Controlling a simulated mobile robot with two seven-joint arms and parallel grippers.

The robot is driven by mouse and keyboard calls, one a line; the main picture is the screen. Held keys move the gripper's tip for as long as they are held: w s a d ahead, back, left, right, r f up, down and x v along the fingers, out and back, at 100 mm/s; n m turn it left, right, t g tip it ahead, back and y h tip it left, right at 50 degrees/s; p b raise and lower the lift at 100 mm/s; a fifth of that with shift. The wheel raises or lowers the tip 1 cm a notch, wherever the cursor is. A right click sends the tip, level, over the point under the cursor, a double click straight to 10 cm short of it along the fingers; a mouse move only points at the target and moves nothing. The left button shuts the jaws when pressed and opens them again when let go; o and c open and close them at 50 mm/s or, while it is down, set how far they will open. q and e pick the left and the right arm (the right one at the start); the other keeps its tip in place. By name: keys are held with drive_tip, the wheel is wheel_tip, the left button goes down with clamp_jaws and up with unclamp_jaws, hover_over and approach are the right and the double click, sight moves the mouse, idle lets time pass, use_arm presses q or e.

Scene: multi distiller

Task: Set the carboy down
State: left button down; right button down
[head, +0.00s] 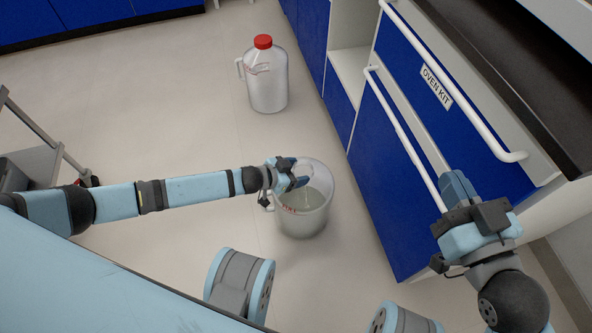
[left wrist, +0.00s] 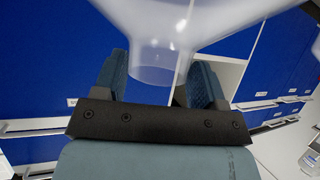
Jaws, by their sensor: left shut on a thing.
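A translucent carboy (head: 305,218) without a visible cap is below and right of my left gripper (head: 292,174) in the head view. My left gripper is shut on its neck; in the left wrist view the clear neck (left wrist: 152,65) sits between the two fingers (left wrist: 158,82). Some liquid shows inside the carboy. It looks roughly upright, close to the floor; I cannot tell whether its base touches. My right gripper (head: 455,188) is at the right, in front of the cabinet handles, away from the carboy. Its fingers are not clear enough to judge.
Another carboy with a red cap (head: 267,80) stands on the floor (head: 150,110) farther back. Blue cabinets with white handles (head: 410,140) and a dark worktop (head: 530,70) line the right side. A grey cart (head: 35,165) stands at the left. Floor left of the carboys is clear.

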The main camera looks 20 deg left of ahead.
use_arm(q)
drive_tip(key=shift+w+d+r, duration=0.15)
drive_tip(key=shift+w+r, duration=0.05)
drive_tip(key=shift+r, duration=0.15)
drive_tip(key=shift+c, duration=2.4)
unclamp_jaws()
drive_tip(key=shift+s+f, duration=0.2)
drive_tip(key=shift+f, duration=0.15)
drive_tip(key=o, duration=0.3)
use_arm(e)
drive_tip(key=shift+s+f, duration=0.1)
use_arm(q)
drive_tip(key=shift+r, duration=0.1)
drive_tip(key=shift+s+a+r, duration=0.15)
drive_tip(key=shift+a, duration=0.1)
drive_tip(key=shift+p+v, duration=2.55)
drive_tip(key=shift+v, duration=3.25)
use_arm(e)
drive_tip(key=shift+s+a+r+m+h, duration=0.15)
drive_tip(key=shift+s+a+r+m, duration=0.1)
drive_tip(key=shift+s+r+m, duration=0.35)
drive_tip(key=shift+s+a+r+m+h, duration=0.15)
drive_tip(key=shift+s+a+m, duration=0.2)
drive_tip(key=shift+m, duration=0.45)
drive_tip(key=shift+d, duration=0.1)
